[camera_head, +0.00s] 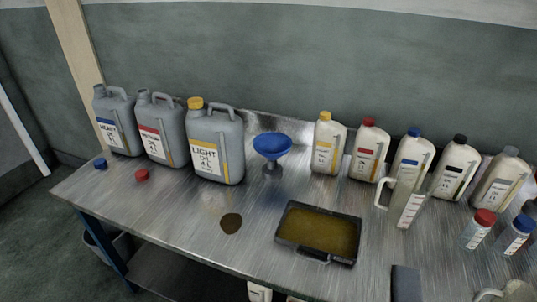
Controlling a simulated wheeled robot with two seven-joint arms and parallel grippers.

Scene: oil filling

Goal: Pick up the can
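Three grey cans with handles stand upright at the back left of the metal table. The left can (115,122) has a blue-banded label, and the middle can (162,130) has a red-banded label. Neither shows a cap on its spout. The right can (232,148) has a yellow cap and a label reading "LIGHT". Several cream bottles, including a yellow-capped one (326,146) and a red-capped one (367,152), stand at the back right. Neither of my grippers shows in this view.
A blue funnel (272,146) stands right of the grey cans. A black tray (290,241) of brownish oil and a dark spill (231,223) lie in front. Loose blue (100,164) and red (142,175) caps lie left. A measuring jug (408,208) stands right. The front left tabletop is clear.

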